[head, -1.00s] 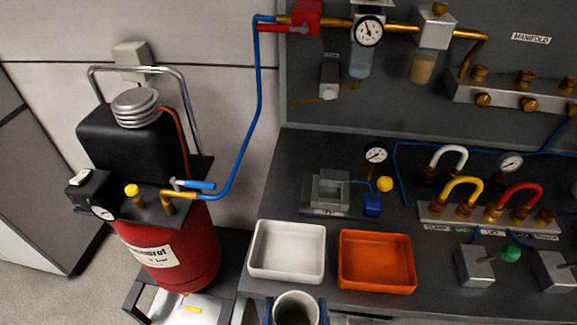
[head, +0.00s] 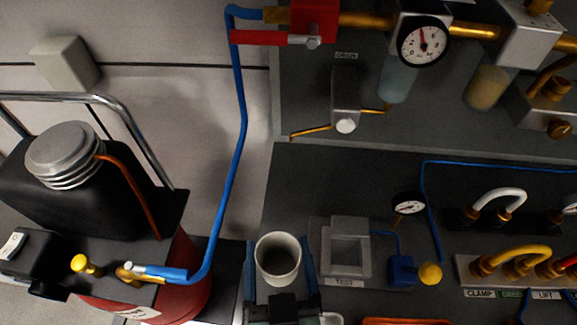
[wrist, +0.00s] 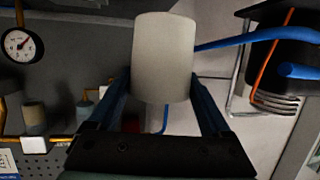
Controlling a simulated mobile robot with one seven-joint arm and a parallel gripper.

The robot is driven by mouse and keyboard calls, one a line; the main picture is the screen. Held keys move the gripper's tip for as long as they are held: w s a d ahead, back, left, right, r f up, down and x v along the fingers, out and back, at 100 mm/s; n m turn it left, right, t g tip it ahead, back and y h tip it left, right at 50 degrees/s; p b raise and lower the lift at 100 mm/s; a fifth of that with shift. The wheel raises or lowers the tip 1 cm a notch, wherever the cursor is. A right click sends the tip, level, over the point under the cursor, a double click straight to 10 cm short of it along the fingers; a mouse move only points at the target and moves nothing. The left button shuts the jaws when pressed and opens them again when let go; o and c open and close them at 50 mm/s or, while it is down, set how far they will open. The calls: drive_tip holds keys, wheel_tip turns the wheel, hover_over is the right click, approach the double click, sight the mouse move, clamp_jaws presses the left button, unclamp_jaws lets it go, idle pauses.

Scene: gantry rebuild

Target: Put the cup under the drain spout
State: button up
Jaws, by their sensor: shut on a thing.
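The pale grey cup (head: 278,258) is held upright with its open mouth facing up, and it looks empty. My gripper (head: 280,262) is shut on it, with one blue finger on each side. In the wrist view the cup (wrist: 163,57) stands between the blue fingers (wrist: 163,95). The drain spout (head: 310,131) is a thin brass tube leaving the left side of a small grey valve block on the back panel. Its tip is above the cup in the picture and slightly to the right. The cup is apart from it.
A grey stand (head: 346,250) and a blue block with a yellow knob (head: 430,273) are right of the cup. The blue hose (head: 238,150) hangs at left beside the red tank (head: 185,295). The orange tray (head: 405,321) shows at the bottom edge.

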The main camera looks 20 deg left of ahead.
drive_tip(key=w+a+p, duration=0.2)
drive_tip(key=w, duration=0.7)
drive_tip(key=w+a+p, duration=0.2)
drive_tip(key=w, duration=0.8)
wheel_tip(320, 180, down, 6)
drive_tip(key=shift+s+d+f+b, duration=0.15)
drive_tip(key=shift+b, duration=0.35)
drive_tip(key=shift+w+f, duration=0.25)
drive_tip(key=shift+f, duration=0.25)
drive_tip(key=o, duration=1.3)
